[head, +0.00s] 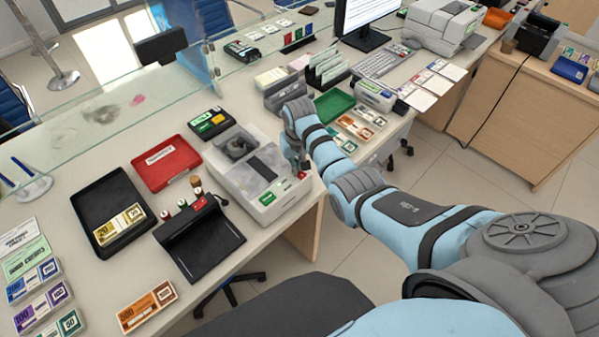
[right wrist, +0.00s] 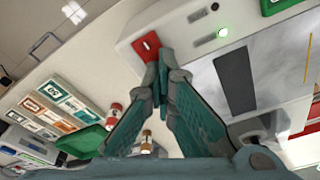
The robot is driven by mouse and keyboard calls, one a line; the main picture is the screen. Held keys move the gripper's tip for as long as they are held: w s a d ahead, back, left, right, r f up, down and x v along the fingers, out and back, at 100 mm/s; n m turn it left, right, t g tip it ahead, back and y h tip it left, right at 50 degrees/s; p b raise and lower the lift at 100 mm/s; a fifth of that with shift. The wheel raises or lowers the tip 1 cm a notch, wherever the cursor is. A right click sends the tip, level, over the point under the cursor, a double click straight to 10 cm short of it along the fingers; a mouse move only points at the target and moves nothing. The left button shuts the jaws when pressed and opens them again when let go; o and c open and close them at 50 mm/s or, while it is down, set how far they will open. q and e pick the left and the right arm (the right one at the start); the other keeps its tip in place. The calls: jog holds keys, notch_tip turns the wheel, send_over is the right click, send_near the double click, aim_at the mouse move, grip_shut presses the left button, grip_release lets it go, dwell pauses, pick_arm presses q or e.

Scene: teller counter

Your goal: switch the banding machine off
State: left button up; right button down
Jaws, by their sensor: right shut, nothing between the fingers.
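The banding machine (head: 240,182) is a pale grey box with a dark strip across its clear top, standing at the counter's front edge. My right gripper (head: 299,160) is at the machine's right end. In the right wrist view my right gripper (right wrist: 163,68) is shut and empty, its tips right beside the red switch. I cannot tell whether they touch it. My left gripper is out of view.
A green tray (head: 333,105) and banknote bundles (head: 358,128) lie beyond my right arm. A red tray (head: 166,162), a black tray (head: 112,212) and a black stand (head: 200,240) are to the left. A glass screen (head: 130,92) runs along the counter's back.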

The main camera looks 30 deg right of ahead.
jog(key=shift+r+p, duration=1.35)
jog(key=shift+p, duration=0.45)
jog(key=shift+d+r, duration=0.1)
jog(key=shift+r, duration=1.9)
